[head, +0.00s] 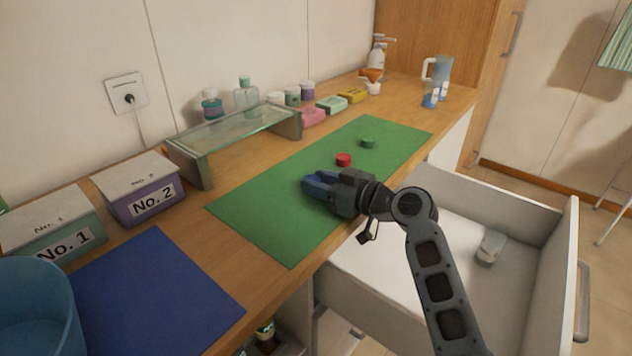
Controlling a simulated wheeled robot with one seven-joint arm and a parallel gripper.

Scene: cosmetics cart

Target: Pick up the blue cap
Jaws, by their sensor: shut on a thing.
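My gripper (313,185) is low over the green mat (262,222), left of the red cap. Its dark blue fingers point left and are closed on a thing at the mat. The blue cap does not show apart from the fingers; it is hidden between them or blends with their blue. A red cap (344,160) and a green cap (368,143) lie on the mat beyond the gripper.
A glass shelf (235,130) and soap boxes stand along the wall. Two labelled boxes (143,190) and a blue mat (155,295) are at left, with a blue bin (35,310) in front. An open drawer (450,255) juts out below my arm.

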